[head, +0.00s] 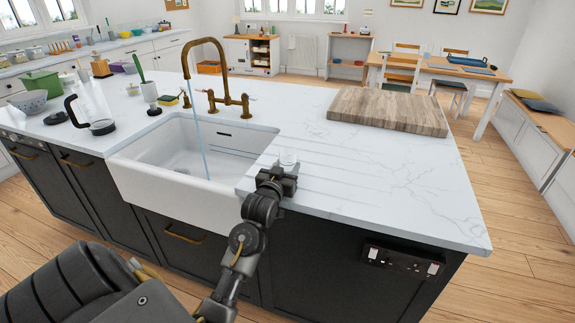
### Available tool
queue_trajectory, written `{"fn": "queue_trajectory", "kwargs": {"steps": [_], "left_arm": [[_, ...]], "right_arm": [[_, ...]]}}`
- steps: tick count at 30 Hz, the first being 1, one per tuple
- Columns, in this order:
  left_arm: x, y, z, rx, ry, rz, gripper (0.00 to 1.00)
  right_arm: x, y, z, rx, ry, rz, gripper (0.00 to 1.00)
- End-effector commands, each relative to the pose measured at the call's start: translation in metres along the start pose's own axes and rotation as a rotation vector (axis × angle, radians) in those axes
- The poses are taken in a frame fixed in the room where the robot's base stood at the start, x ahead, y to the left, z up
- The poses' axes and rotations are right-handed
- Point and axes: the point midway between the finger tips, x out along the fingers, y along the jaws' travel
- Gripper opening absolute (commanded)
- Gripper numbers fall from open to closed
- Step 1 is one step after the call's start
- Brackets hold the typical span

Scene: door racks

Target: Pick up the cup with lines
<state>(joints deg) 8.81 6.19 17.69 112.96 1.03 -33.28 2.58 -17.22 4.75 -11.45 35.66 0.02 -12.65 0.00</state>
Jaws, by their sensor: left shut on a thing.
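A small white cup (288,157) is at the right edge of the sink, over the grooved part of the white marble counter. It is small and pale here, and I cannot make out lines on it. My left gripper (283,169) reaches up to it from the front and is shut on it. The gripper hides the cup's lower part, so I cannot tell whether it touches the counter. My right gripper is not in view.
A white sink (150,178) with a brass tap (208,75) and running water lies to the left. A thick wooden board (388,110) lies behind to the right. The counter's right front is clear.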

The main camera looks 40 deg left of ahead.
Motion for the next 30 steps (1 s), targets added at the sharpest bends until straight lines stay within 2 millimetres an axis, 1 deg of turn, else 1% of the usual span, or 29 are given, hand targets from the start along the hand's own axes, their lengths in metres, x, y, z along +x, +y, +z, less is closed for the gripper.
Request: {"fn": "queue_trajectory", "kwargs": {"steps": [2,8,14,20,30], "left_arm": [[0.000,0.000,0.000,0.000,0.001,0.000,0.22],[0.000,0.000,0.000,0.000,0.001,0.000,0.22],[-0.001,0.000,-0.001,0.000,0.001,0.000,0.22],[-0.029,0.000,-0.001,0.001,0.000,0.001,0.22],[-0.097,0.000,0.000,0.000,-0.001,0.000,0.22]], "right_arm": [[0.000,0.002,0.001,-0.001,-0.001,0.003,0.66],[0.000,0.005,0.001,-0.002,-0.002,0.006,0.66],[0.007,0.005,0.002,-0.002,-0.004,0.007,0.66],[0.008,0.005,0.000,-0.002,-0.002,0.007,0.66],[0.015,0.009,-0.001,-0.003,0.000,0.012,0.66]]}}
